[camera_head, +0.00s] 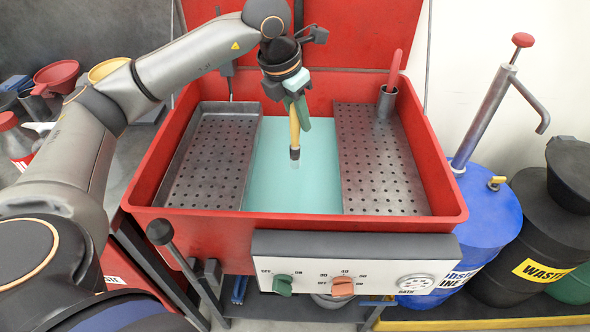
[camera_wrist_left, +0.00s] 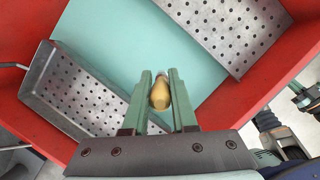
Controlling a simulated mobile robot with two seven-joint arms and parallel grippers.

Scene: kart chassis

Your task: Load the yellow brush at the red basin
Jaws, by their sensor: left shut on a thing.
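The red basin (camera_head: 310,226) stands in front of me with pale turquoise liquid (camera_head: 265,170) between two perforated metal trays. My left gripper (camera_head: 297,108) is above the middle of the basin. It is shut on the yellow brush (camera_head: 294,135), which hangs upright with its dark collar and pale bristles down. The tip is at or just above the liquid; I cannot tell whether it touches. In the left wrist view the brush's yellow handle end (camera_wrist_left: 160,95) sits between the green fingers (camera_wrist_left: 159,105). My right gripper is not in view.
The left perforated tray (camera_head: 210,160) and right perforated tray (camera_head: 383,170) flank the liquid. A metal cup (camera_head: 386,103) with a red-handled tool stands on the right tray. The front panel (camera_head: 355,262) has knobs. A blue drum (camera_head: 485,225) with a pump and a black waste drum stand right.

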